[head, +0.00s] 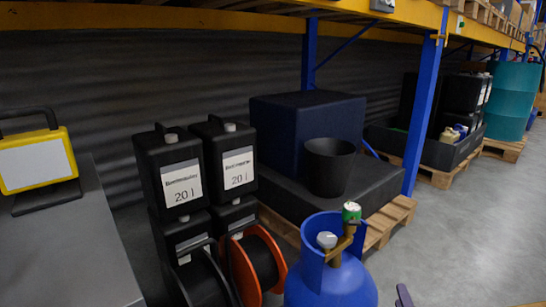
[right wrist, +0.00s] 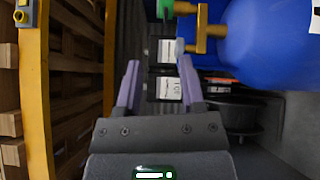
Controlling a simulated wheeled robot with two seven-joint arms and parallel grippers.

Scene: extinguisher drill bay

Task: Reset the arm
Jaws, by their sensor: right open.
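My right gripper (right wrist: 160,78) is open in the right wrist view, with two purple-grey fingers apart and nothing between them. In the head view only a small tip of my right gripper (head: 403,296) shows at the bottom edge, right of the blue gas cylinder (head: 328,282). The cylinder has a brass valve with a green knob, and it also shows at the upper right of the right wrist view (right wrist: 265,45). The gripper appears apart from it. My left gripper is not in view.
Two stacks of black 20 l canisters (head: 182,178) stand beside orange and black cable reels (head: 257,263). A pallet (head: 392,222) bears dark boxes and a black bucket (head: 328,166). A yellow lamp (head: 38,160) stands on a grey surface at left. Floor at right is clear.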

